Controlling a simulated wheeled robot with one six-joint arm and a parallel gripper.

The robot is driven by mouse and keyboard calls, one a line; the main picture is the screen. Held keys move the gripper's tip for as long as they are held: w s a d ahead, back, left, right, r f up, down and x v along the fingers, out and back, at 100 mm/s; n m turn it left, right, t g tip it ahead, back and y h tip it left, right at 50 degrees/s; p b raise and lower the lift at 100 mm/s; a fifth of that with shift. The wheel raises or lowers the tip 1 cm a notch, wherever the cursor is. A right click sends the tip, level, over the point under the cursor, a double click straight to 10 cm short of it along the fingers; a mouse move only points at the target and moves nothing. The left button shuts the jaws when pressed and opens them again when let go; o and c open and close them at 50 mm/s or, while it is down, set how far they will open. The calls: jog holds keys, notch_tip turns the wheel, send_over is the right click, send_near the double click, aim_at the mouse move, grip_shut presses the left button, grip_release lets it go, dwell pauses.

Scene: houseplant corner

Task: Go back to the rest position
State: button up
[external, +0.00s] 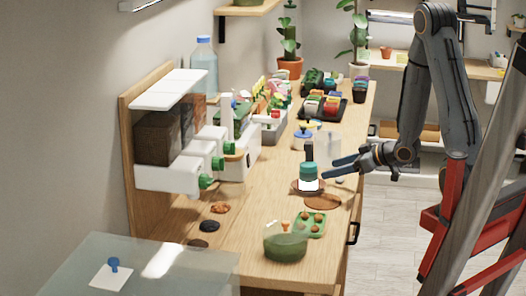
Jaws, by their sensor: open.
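My gripper (334,168) is open at the right side of the wooden bench (262,205), with its fingers pointing left over the bench. A small teal bottle with a black top (308,171) stands upright just left of the fingertips. It seems to stand on a brown saucer (295,187). I cannot tell whether the fingers touch the bottle. Nothing shows between the fingers. My arm rises from the gripper to a high elbow at the upper right.
A second brown saucer (322,202), a green tray (322,230) of brown balls and a green bowl (285,247) are in front. A white-and-green planter unit (180,175) lines the left. Potted plants (289,66) stand behind. The floor (385,240) right of the bench looks clear.

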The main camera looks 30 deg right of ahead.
jog(key=d+h, duration=0.1)
jog(key=d+f+m+g+h, duration=0.1)
jog(key=d+h, duration=0.1)
jog(key=shift+s+m, duration=0.15)
jog(key=shift+m, duration=0.15)
jog(key=s+d+m+g+h, duration=0.2)
jog(key=s, duration=0.1)
jog(key=shift+s+d+f+h, duration=0.1)
jog(key=shift+f+h, duration=0.05)
jog(key=shift+h, duration=0.15)
jog(key=s+a+m+g, duration=0.3)
jog(key=s+g, duration=0.4)
jog(key=s, duration=0.8)
jog(key=shift+s+f+g+h, duration=0.3)
jog(key=shift+s, duration=0.1)
